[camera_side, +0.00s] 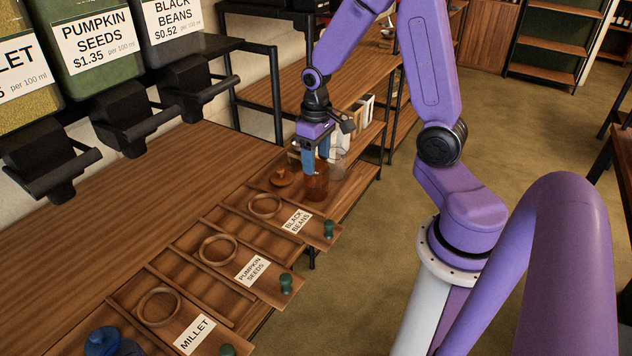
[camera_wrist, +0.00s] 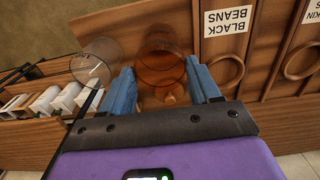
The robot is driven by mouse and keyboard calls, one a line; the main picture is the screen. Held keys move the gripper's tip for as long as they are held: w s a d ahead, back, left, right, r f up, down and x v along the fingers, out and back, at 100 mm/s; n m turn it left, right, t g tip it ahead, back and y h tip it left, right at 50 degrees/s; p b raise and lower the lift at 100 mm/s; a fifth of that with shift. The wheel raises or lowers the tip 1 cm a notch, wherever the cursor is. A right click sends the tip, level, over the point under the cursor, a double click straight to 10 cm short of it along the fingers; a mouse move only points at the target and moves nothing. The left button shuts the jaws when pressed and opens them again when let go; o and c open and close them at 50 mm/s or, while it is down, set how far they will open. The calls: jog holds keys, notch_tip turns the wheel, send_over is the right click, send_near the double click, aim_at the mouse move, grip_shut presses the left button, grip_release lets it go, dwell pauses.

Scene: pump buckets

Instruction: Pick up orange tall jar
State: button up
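The orange jar (camera_side: 318,188) is see-through and stands upright at the far end of the wooden counter, beyond the black beans tray. In the wrist view the orange jar (camera_wrist: 160,58) lies between and just ahead of my fingertips. My gripper (camera_side: 313,165) points down over the jar, its blue fingers at the jar's upper part. In the wrist view my gripper (camera_wrist: 160,70) is open, with one finger on each side of the jar. I cannot tell whether either finger touches it.
A clear jar (camera_wrist: 97,62) stands close beside the orange one, near the left finger. A small orange-brown item (camera_side: 281,177) lies left of the jar. Trays with wooden rings, such as the black beans ring (camera_side: 265,206), line the counter. Shelves with white items (camera_wrist: 45,98) are nearby.

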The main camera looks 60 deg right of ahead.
jog(key=shift+r, duration=3)
